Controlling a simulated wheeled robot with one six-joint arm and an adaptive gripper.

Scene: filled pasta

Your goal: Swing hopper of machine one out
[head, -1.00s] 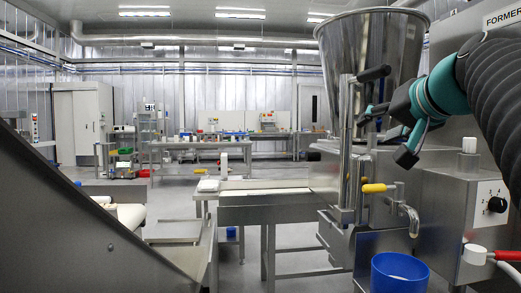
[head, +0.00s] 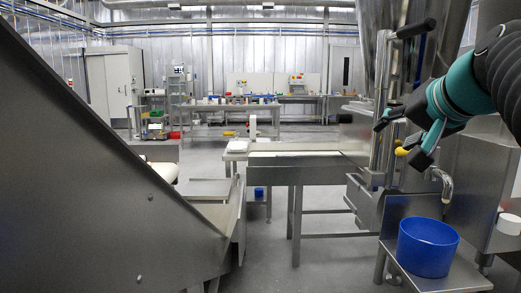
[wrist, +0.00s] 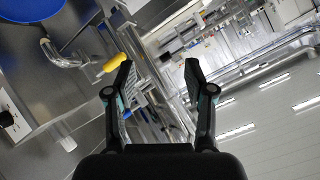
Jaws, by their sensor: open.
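The steel hopper (head: 370,35) of the machine stands at the upper right in the head view, its top cut off by the picture edge. A steel post with a black-gripped handle (head: 416,28) stands in front of it. My gripper (head: 396,142) is in front of the machine, below the black handle, and partly overlaps the view of the yellow-ended lever (head: 401,151). The yellow lever grip (wrist: 113,62) shows just left of the left finger. I cannot tell whether they touch.
A blue tub (head: 428,247) stands on a steel shelf below the machine's outlet. A large sloped steel panel (head: 90,170) fills the left. Open floor (head: 310,255) shows between panel and machine.

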